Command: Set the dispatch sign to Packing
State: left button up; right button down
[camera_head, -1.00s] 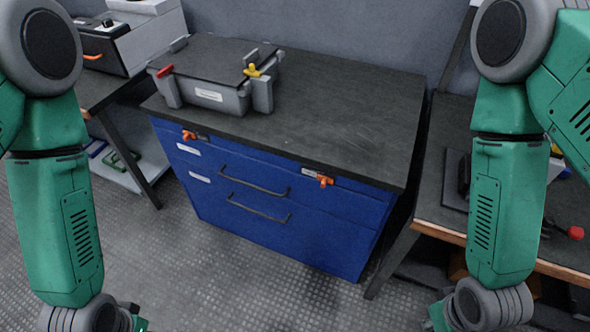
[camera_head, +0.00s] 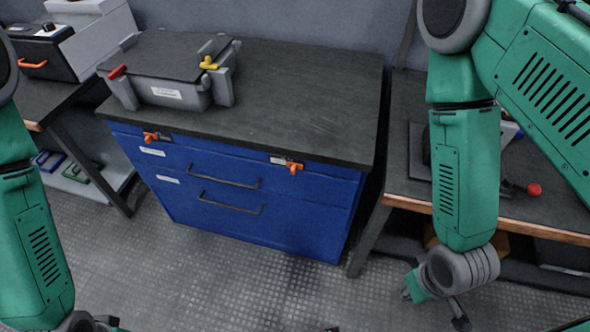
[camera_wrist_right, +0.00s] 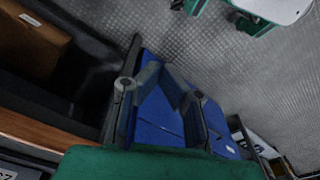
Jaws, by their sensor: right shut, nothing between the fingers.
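I cannot make out a sign marked Packing in either view. My right gripper (camera_head: 460,320) shows only in small part at the bottom edge of the head view, below its grey wrist. In the right wrist view my right gripper (camera_wrist_right: 155,82) is shut and empty, in front of the blue drawer cabinet. My left arm (camera_head: 38,245) runs down the left edge, and its gripper is out of the picture.
A blue drawer cabinet (camera_head: 240,212) with orange latches stands in the middle. A grey case (camera_head: 172,78) with red and yellow clamps sits on its dark top. A right bench (camera_head: 490,207) holds a red knob (camera_head: 534,189). The cabinet top's right part is clear.

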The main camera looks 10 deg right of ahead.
jog(key=w+a+f+m+t+y+b, duration=0.3)
jog(key=w+a+t+b, duration=0.15)
jog(key=w+b, duration=0.2)
jog(key=w+a+f+m+t+y+b, duration=0.25)
jog(key=w+a+b, duration=0.25)
jog(key=w, duration=0.3)
jog(key=w+d+r+m+t+b, duration=0.1)
jog(key=w+r+m+t+b, duration=0.3)
jog(key=w+m+t+b, duration=0.4)
jog(key=shift+w+r+m+t+b, duration=0.3)
jog(key=shift+w+r+m+t, duration=0.1)
jog(key=shift+w+m+t, duration=0.3)
jog(key=shift+w, duration=0.15)
